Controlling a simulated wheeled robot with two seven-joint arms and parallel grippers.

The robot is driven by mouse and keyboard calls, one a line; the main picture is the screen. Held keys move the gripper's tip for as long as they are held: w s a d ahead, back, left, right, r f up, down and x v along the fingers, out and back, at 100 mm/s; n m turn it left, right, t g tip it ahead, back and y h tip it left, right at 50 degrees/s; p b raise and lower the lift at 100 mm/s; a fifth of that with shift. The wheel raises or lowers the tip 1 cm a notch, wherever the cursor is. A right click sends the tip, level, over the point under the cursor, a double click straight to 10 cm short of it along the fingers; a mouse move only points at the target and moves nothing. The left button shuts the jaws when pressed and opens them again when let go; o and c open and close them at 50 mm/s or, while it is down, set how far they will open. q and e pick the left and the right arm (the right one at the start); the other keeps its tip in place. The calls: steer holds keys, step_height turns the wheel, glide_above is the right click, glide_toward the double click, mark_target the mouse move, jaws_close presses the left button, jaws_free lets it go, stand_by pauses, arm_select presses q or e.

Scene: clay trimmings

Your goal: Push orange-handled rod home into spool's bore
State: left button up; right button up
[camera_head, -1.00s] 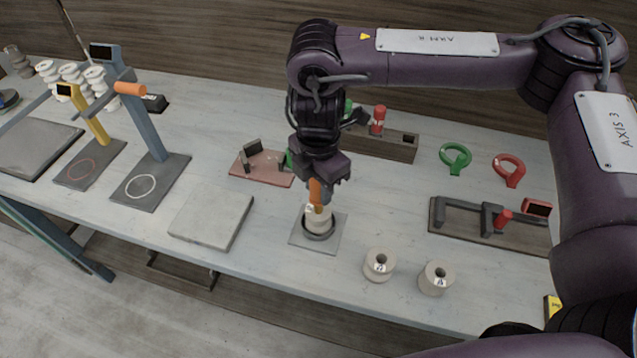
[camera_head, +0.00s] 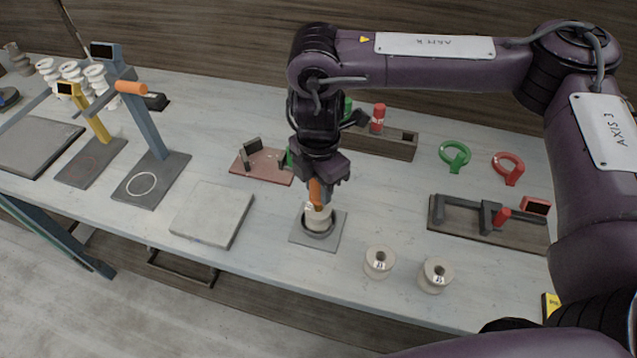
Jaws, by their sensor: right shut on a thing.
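The orange-handled rod (camera_head: 317,192) is upright, with its orange handle between the fingers of my right gripper (camera_head: 318,184). My right gripper is shut on the handle. The pale spool (camera_head: 318,217) stands directly below, in the dark ring of a grey square base (camera_head: 300,239). The rod's lower end meets the top of the spool; the bore and how deep the rod sits are hidden by the gripper and handle. My left gripper is not in view.
Two loose pale spools, one (camera_head: 379,262) and another (camera_head: 435,274), stand to the right near the front edge. A grey slab (camera_head: 212,214) lies left. A dark fixture (camera_head: 470,228) and green (camera_head: 455,157) and red (camera_head: 509,168) rings lie right. A reddish fixture (camera_head: 262,166) stands behind.

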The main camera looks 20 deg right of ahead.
mark_target(319, 201)
steer(key=shift+f+p, duration=1.6)
steer(key=shift+f, duration=0.15)
stand_by(4.2)
steer(key=shift+s+f, duration=0.25)
steer(key=shift+f, duration=0.1)
jaws_close()
stand_by(1.3)
